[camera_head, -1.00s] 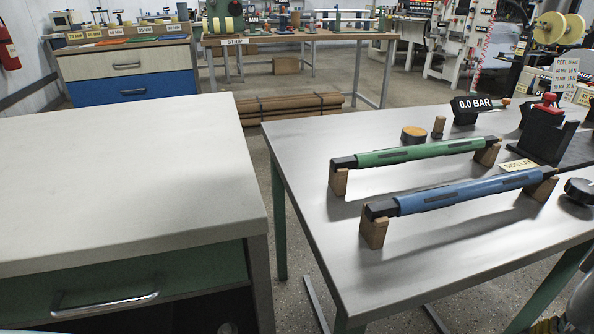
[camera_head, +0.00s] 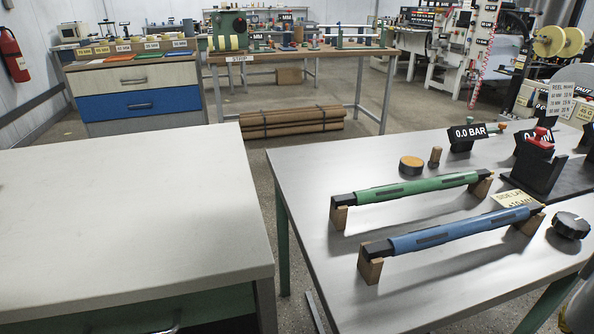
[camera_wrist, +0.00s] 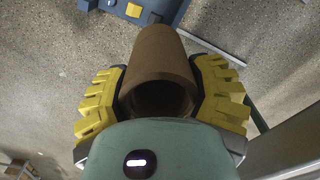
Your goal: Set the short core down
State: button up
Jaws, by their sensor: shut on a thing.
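In the wrist view, my gripper (camera_wrist: 160,100) has its yellow ribbed fingers closed on both sides of a brown cardboard core (camera_wrist: 157,62). I look into the core's open near end, and its length runs away from the palm. The core is held above the speckled floor, and nothing is seen touching its underside. Neither my gripper nor the held core shows in the head view.
A bare pale worktop (camera_head: 120,205) lies at left in the head view. A grey table (camera_head: 305,180) at right carries a green shaft (camera_head: 415,187) and a blue shaft (camera_head: 455,232) on wooden blocks. Brown tubes (camera_head: 290,122) lie bundled on the floor behind.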

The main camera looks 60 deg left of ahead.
jog(key=shift+w+r+p, duration=0.2)
jog(key=shift+r+p, duration=0.1)
jog(key=shift+r, duration=0.5)
jog(key=shift+r, duration=0.15)
